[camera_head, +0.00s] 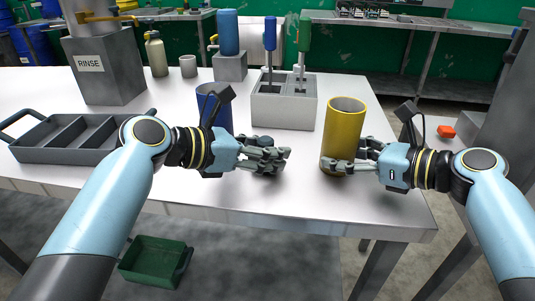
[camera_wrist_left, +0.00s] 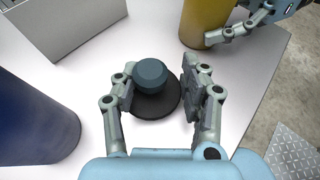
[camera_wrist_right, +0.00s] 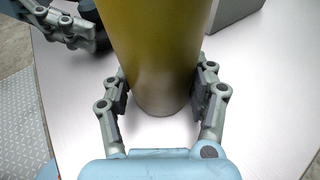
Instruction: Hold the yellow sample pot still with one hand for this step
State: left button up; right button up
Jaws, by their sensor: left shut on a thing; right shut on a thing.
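The yellow sample pot (camera_head: 345,120) stands upright on the table near its right front edge. My right gripper (camera_head: 352,163) is shut on its lower part, with one finger on each side in the right wrist view, where the pot (camera_wrist_right: 165,60) fills the upper middle. My left gripper (camera_head: 272,155) is shut low over the table, left of the pot. In the left wrist view its fingers are around the blue-grey knob (camera_wrist_left: 150,75) of a round black lid (camera_wrist_left: 155,105), which appears to lie flat on the table. In the head view the fingers mostly hide this lid.
A blue pot (camera_head: 213,105) stands behind my left wrist. A grey holder (camera_head: 284,110) with blue- and green-handled tools stands behind, between the grippers. A dark divided tray (camera_head: 65,150) is at the left. Bare table lies in front of the grippers.

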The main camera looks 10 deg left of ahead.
aim_at(269, 141)
pick_arm(q)
notch_tip(269, 141, up, 9)
jog(key=shift+w+d+r, duration=0.1)
jog(key=shift+w+d, duration=0.05)
jog(key=w+d+r+m+g+h, duration=0.1)
jog(key=d+r+m+g, duration=0.3)
jog(key=d+g, duration=0.1)
jog(key=d+r+m+g+h, duration=0.2)
jog(key=d+r+m+g, duration=0.2)
jog(key=d, duration=0.3)
jog(key=shift+w+d+m+g, duration=0.3)
jog(key=shift+w+m+g, duration=0.1)
jog(key=shift+f, duration=2.4)
jog(key=shift+f, duration=0.55)
jog(key=shift+f, duration=0.1)
jog(key=o, duration=1.1)
jog(key=shift+o, duration=0.2)
